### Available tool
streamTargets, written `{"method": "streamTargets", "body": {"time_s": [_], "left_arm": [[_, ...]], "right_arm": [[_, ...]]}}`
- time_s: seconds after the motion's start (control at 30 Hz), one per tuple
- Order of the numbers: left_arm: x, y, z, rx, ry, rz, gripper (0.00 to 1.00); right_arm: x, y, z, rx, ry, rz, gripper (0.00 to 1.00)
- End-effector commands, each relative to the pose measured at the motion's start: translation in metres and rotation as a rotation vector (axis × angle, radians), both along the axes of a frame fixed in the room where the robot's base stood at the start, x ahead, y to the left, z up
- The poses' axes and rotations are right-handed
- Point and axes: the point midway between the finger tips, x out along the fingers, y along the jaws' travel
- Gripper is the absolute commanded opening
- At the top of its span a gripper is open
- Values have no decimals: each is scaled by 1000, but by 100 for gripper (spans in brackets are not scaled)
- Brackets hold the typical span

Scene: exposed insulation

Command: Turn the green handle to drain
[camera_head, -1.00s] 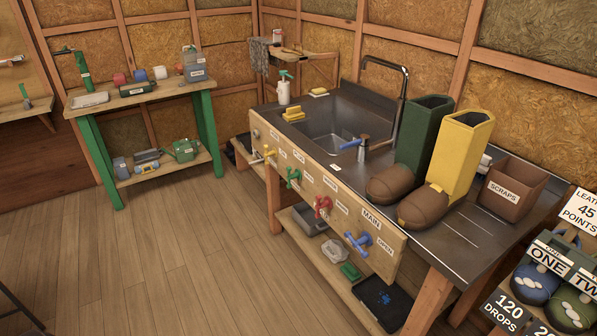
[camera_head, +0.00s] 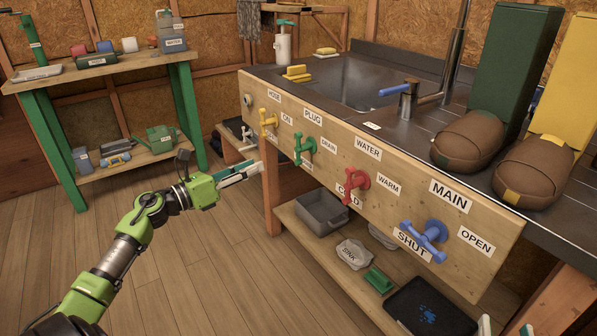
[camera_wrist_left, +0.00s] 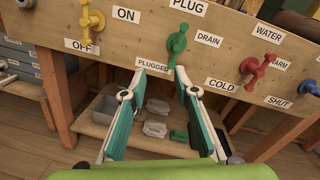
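The green handle (camera_head: 304,146) is on the wooden front panel of the sink, between the yellow and red handles. In the left wrist view the green handle (camera_wrist_left: 176,42) stands roughly upright, with PLUG above, DRAIN to its right and PLUGGED below. My left gripper (camera_head: 258,169) is left of and a little below the handle in the head view, apart from it. In the left wrist view its fingers (camera_wrist_left: 160,72) are spread and empty, below the handle. My right gripper (camera_head: 505,328) shows only two separated fingertips at the bottom edge.
A yellow handle (camera_head: 268,122), a red handle (camera_head: 355,187) and a blue handle (camera_head: 425,240) share the panel. Below is a shelf with a grey bin (camera_head: 321,212) and a black tray (camera_head: 430,308). Boots (camera_head: 466,139) stand on the counter. The floor at left is open.

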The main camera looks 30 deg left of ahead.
Motion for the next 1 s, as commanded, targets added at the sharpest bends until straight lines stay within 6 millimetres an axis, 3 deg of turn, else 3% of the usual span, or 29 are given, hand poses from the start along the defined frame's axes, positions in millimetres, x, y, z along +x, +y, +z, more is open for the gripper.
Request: {"method": "streamTargets", "body": {"time_s": [0.1,0.2,0.37,1.0], "left_arm": [[-4,-13,15,203,-62,-58,28],[-6,-19,26,291,-87,-81,28],[1,-25,32,327,-99,-90,28],[90,-61,32,317,-98,-86,28]], "right_arm": [[-12,-2,32,26,-98,2,40],[-19,-3,51,37,-140,3,40],[-22,-3,65,46,-176,4,40],[-33,-1,103,97,-359,15,40]]}}
